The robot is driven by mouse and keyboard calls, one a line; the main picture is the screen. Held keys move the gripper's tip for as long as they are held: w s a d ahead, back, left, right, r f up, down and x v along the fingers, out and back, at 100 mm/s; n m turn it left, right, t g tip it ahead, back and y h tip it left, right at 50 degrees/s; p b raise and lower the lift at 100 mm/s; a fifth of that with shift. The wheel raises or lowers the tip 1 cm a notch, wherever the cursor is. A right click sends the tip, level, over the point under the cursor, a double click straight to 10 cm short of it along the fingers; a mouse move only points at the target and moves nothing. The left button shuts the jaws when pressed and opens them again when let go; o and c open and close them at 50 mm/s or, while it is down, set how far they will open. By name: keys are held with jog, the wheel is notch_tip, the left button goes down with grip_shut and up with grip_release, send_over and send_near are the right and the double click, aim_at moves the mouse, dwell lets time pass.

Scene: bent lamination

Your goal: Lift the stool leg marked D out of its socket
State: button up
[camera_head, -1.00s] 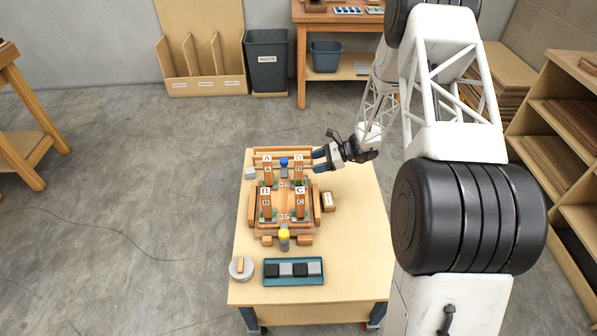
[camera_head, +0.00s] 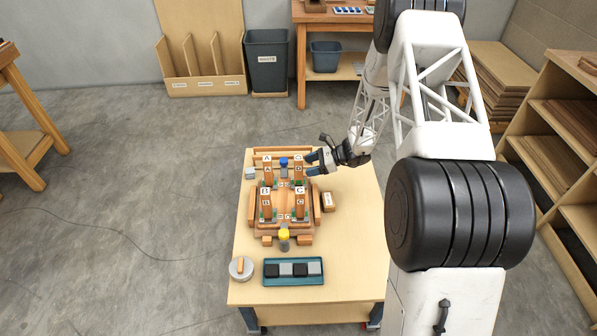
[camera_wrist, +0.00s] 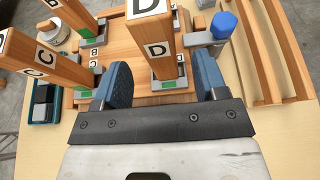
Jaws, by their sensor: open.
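The stool leg marked D (camera_wrist: 150,35) stands upright in its socket (camera_wrist: 172,80) in the wrist view, with D labels on its top and side. In the head view leg D (camera_head: 299,170) is at the back right of the wooden stool base (camera_head: 283,203). My gripper (camera_wrist: 163,85) is open, with one blue fingertip on each side of leg D's lower part in the picture. Leg D appears ahead of the fingers, and I cannot tell whether either touches it. In the head view my gripper (camera_head: 311,163) is close to the right of leg D.
Legs C (camera_head: 300,202), B (camera_head: 266,202) and A (camera_head: 267,169) stand close by on the base. A blue-capped post (camera_wrist: 223,25) stands near leg D. A yellow-capped post (camera_head: 284,239), a teal tray (camera_head: 293,283) and a round container (camera_head: 241,268) are toward the front.

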aim_at(299, 168)
jog(key=shift+x, duration=2.6)
jog(key=c, duration=1.1)
jog(key=shift+c, duration=0.2)
jog(key=shift+r, duration=0.1)
jog(key=shift+r, duration=4.9)
